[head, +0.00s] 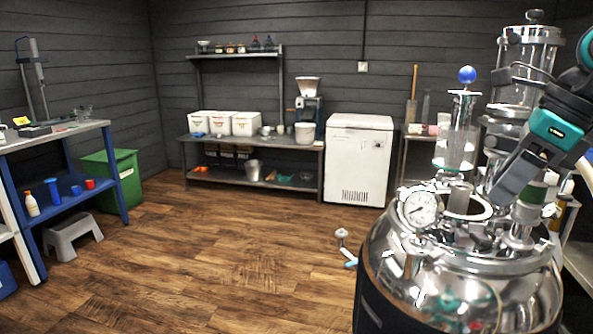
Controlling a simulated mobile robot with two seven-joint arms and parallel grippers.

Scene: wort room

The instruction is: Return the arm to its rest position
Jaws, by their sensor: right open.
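My right arm comes in from the right edge. Its gripper (503,194) points down and to the left, above and in front of the steel vessel's top fittings. The gripper is open, and I see nothing held in it. The shiny steel vessel (470,285) fills the lower right. It has a round gauge (419,209) and an open neck (466,206) on its lid, left of the gripper. I cannot tell whether the gripper touches any fitting. My left gripper is not in view.
A glass cylinder with a blue ball (467,75) and a tall glass column (529,50) rise close to my right arm. A white chest (357,160) and a workbench (250,145) stand along the back wall. The wooden floor (220,240) is mostly clear, with a grey step stool (73,233) at left.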

